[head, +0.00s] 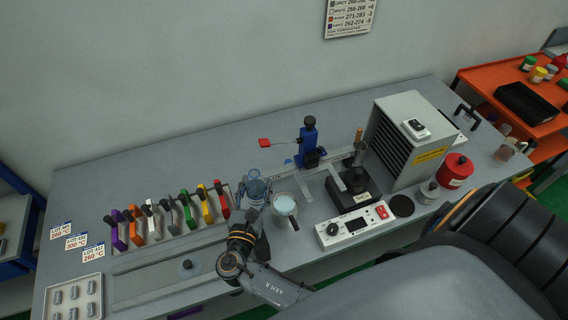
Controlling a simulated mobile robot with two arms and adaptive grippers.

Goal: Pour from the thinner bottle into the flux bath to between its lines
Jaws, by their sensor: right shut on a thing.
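A clear, bluish bottle (253,188), which appears to be the thinner bottle, stands roughly upright at the middle of the bench. My right gripper (251,212) is shut on it from the near side, and the dark fingers partly hide its lower part. Just right of it is a round, pale vessel with light-blue contents (285,206), which looks like the flux bath. Its lines and exact level are too small to read. I cannot tell whether the bottle and vessel touch. My left gripper is not in view.
A rack of colour-handled tools (176,228) stands left. Behind is a blue stand (308,138) with a red flag. Right are a white control box (354,224), a dark block (352,193), a grey louvred unit (398,140) and a red can (457,168).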

